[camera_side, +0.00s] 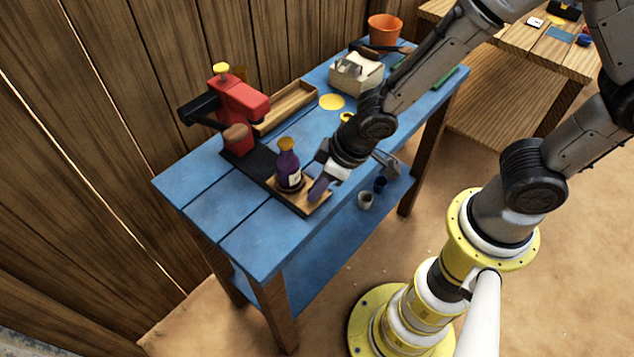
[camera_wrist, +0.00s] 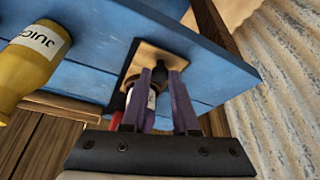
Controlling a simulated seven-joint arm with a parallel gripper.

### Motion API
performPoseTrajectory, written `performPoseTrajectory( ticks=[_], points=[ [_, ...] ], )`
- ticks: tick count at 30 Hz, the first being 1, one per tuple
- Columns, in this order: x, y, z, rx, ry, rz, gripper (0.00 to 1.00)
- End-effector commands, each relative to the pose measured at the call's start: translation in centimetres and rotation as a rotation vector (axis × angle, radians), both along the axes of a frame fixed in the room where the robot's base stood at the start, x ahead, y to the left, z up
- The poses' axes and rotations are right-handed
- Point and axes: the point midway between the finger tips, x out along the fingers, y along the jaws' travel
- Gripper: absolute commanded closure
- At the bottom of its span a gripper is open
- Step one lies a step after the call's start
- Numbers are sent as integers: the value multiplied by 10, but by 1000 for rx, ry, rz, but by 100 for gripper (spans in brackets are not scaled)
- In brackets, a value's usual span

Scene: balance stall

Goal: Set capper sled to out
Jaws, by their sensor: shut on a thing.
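The capper has a red body (camera_side: 238,100) with a yellow knob and a black lever, and a dark rail (camera_side: 250,163) runs from it toward the front edge of the blue table. The sled is a wooden plate (camera_side: 291,197) at the front end of the rail, away from the red body. A purple bottle (camera_side: 288,168) with an orange-brown top stands upright on it. My gripper (camera_side: 318,190) is at the sled's front right end. Its purple fingers (camera_wrist: 160,75) are shut on what looks like the sled's dark knob (camera_wrist: 158,74), largely hidden between them.
A yellow juice bottle (camera_wrist: 30,62) shows beside my gripper in the wrist view. A wooden tray (camera_side: 287,106), a yellow disc (camera_side: 331,101), a pale box (camera_side: 357,73) and an orange pot (camera_side: 385,29) stand farther back. Cups (camera_side: 366,199) sit on the lower shelf. The table's left end is clear.

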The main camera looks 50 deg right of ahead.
Motion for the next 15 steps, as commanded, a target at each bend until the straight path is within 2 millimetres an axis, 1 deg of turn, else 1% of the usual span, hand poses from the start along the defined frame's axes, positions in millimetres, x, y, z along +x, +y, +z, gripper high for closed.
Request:
performPoseTrajectory(
  ticks=[2,3,7,8,15],
  points=[
    [-3,1,-2,-2,7,5,100],
    [-4,1,-2,-2,7,6,69],
    [-3,1,-2,-2,7,4,45],
    [-3,1,-2,-2,7,4,42],
    [-3,0,-2,-3,5,3,42]
  ],
)
